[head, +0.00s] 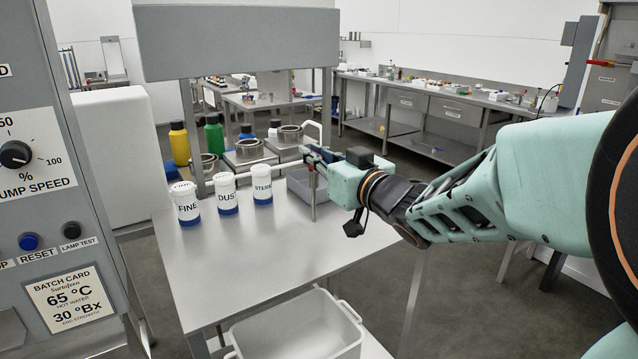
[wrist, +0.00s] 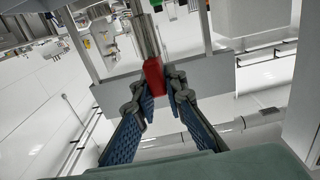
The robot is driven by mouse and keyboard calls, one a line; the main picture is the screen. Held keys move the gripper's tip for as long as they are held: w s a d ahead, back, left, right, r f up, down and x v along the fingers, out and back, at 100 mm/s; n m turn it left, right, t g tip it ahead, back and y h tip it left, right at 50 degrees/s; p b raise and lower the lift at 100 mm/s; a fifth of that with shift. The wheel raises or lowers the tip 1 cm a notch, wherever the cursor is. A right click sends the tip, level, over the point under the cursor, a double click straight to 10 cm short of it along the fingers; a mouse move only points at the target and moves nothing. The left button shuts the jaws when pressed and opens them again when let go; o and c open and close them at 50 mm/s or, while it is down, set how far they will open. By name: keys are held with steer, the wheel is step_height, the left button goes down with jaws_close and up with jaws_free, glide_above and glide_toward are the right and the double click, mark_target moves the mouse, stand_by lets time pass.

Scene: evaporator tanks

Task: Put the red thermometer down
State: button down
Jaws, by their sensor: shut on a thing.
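The red thermometer's red head (wrist: 154,76) sits between my blue-padded fingers in the wrist view, with its metal stem (wrist: 146,38) running away from them. My gripper (wrist: 164,96) is shut on it. In the head view my gripper (head: 311,153) is above the right part of the steel table (head: 255,262). The metal stem (head: 313,198) hangs upright below it, in front of a grey tray. I cannot tell whether the stem's tip touches the tabletop.
White jars marked FINE (head: 186,204), DUST (head: 226,194) and STERI (head: 262,186) stand left of my gripper. The grey tray (head: 290,183) is close behind the stem. The table's front is clear. A white bin (head: 300,335) is below, and a control panel (head: 50,200) is at left.

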mark_target(314, 176)
steer(key=shift+a+f+b, duration=0.2)
steer(key=shift+f+b, duration=0.1)
steer(key=f+b, duration=0.3)
steer(key=shift+w+a+f, duration=0.15)
steer(key=shift+a+f, duration=0.05)
steer(key=shift+f, duration=0.05)
steer(key=shift+f, duration=0.2)
steer(key=c, duration=2)
jaws_free()
